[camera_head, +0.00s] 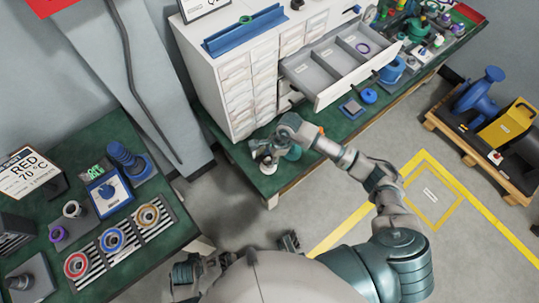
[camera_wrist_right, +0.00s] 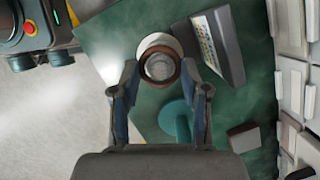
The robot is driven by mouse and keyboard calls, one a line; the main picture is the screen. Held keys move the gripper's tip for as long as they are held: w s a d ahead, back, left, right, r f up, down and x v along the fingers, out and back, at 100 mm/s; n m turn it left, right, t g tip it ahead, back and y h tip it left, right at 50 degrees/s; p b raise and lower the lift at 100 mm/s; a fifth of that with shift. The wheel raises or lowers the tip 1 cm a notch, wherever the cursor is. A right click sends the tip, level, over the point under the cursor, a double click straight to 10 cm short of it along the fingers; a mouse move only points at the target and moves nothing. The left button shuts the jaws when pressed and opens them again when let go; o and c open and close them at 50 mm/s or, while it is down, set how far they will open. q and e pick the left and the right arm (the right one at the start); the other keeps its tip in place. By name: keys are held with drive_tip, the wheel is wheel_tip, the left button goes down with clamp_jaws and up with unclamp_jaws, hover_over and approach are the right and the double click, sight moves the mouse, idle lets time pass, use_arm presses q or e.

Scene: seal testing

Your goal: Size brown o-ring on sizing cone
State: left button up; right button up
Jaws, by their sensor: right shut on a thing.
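The brown o-ring (camera_wrist_right: 160,84) is between the fingertips of my right gripper (camera_wrist_right: 159,75) in the right wrist view. My right gripper is shut on it. The ring shows around the grey top of the pale sizing cone (camera_wrist_right: 160,39), which stands on the green bench. I cannot tell whether the ring rests on the cone or is held above it. In the head view my right gripper (camera_head: 267,153) is at the bench's near left corner and mostly hides the ring.
A grey block with a pale scale (camera_wrist_right: 217,47) and a teal round-based piece (camera_wrist_right: 176,118) stand near the cone. The white drawer cabinet (camera_head: 215,95) has an open drawer (camera_head: 345,65). The left bench holds red, blue and brown ring stations (camera_head: 112,240). Floor lies between the benches.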

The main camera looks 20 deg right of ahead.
drive_tip(key=shift+f+b, duration=0.4)
drive_tip(key=shift+f, duration=0.35)
drive_tip(key=o, duration=0.8)
drive_tip(key=shift+r, duration=0.1)
wheel_tip(320, 180, up, 9)
drive_tip(key=p, duration=0.6)
drive_tip(key=shift+r, duration=0.1)
